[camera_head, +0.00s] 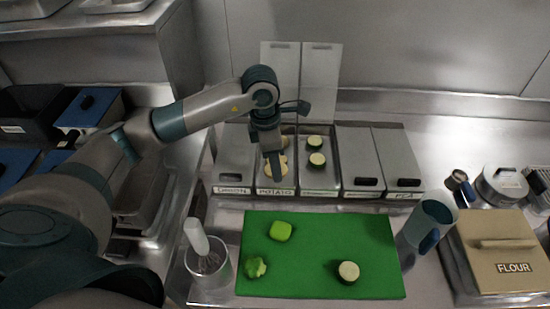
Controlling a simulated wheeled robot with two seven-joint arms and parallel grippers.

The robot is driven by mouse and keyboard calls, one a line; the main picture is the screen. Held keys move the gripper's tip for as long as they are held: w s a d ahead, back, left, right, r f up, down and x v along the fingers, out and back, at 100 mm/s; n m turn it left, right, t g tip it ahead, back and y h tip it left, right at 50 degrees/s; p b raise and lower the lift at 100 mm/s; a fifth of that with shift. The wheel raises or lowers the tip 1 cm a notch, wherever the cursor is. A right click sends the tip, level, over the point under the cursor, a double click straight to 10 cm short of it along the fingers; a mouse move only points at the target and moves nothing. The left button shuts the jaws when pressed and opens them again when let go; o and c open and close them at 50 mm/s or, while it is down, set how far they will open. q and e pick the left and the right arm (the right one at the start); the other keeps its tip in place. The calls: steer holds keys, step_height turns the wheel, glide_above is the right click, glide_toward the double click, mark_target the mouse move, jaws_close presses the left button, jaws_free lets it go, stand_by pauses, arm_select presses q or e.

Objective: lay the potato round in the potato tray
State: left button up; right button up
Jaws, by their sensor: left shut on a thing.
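The potato tray (262,184) is the narrow open bin marked POTATO at the back of the counter, with its lid raised behind it. Pale yellow potato rounds (284,160) show in it beside my gripper. My left gripper (275,172) points down over this tray and is shut on a potato round. The fingers largely hide the held round, and I cannot tell whether it touches the tray floor or the other rounds. My right gripper is not in view.
The open bin to the right holds green-rimmed rounds (317,160). Closed bins flank these two. In front lies a green board (320,240) with a green-rimmed round (348,271) and two green pieces (280,231). A jug (432,217) and a FLOUR box (495,245) stand right.

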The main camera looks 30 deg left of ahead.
arm_select(q)
steer(key=shift+f+b, duration=1.9)
steer(key=shift+f, duration=0.25)
steer(key=o, duration=0.8)
steer(key=shift+o, duration=0.4)
steer(key=shift+w+f, duration=0.1)
steer(key=shift+d, duration=0.1)
